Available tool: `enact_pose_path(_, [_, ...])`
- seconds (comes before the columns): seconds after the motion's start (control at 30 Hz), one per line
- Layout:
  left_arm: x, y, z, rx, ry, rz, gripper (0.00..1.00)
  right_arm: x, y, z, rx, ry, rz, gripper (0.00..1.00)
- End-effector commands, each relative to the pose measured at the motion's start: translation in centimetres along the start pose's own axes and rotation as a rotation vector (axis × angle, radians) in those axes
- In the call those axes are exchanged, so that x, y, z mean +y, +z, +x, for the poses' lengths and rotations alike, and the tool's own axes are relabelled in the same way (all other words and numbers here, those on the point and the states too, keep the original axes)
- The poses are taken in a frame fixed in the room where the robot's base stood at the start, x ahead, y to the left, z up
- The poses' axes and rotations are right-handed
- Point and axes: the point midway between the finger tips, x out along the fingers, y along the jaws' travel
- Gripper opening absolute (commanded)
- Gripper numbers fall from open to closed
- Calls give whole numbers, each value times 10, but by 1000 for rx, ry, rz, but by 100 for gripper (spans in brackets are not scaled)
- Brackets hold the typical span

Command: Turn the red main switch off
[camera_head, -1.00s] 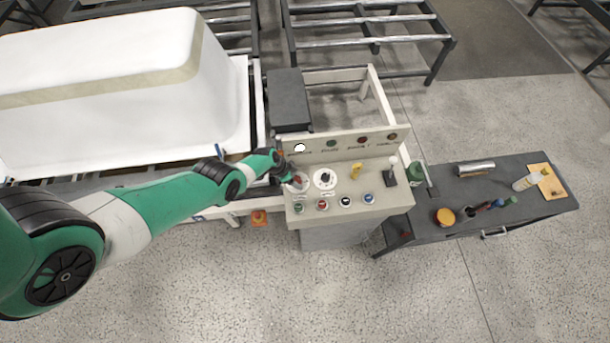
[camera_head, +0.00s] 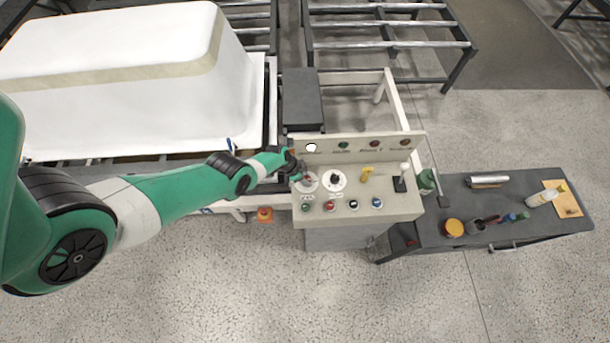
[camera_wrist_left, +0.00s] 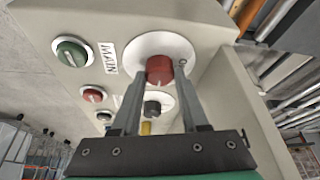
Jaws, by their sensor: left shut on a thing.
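The red main switch (camera_wrist_left: 159,69) is a round red knob on a white disc plate at the left end of the control panel. It also shows in the head view (camera_head: 307,181), partly covered by my gripper. A "MAIN" label (camera_wrist_left: 107,57) sits beside its plate in the wrist view. My left gripper (camera_wrist_left: 163,76) has one finger on each side of the red knob and is shut on it. In the head view the left gripper (camera_head: 299,174) reaches the panel's left end. My right gripper is not in view.
The panel (camera_head: 400,207) also carries a black knob (camera_head: 336,180), a yellow switch (camera_head: 367,173), a lever (camera_head: 401,178) and a front row of buttons. A white tub shell (camera_head: 110,100) stands left. A dark bench (camera_head: 450,190) with tools stands right.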

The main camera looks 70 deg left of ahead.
Motion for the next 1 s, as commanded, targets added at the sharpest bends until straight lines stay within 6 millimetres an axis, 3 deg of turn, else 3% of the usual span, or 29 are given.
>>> enact_pose_path(0.37, [1, 0, -1, 0, -59, -136, 0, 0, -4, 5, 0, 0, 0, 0])
enact_pose_path(1.0, [4, -2, 3, 3, -282, -671, 0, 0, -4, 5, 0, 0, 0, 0])
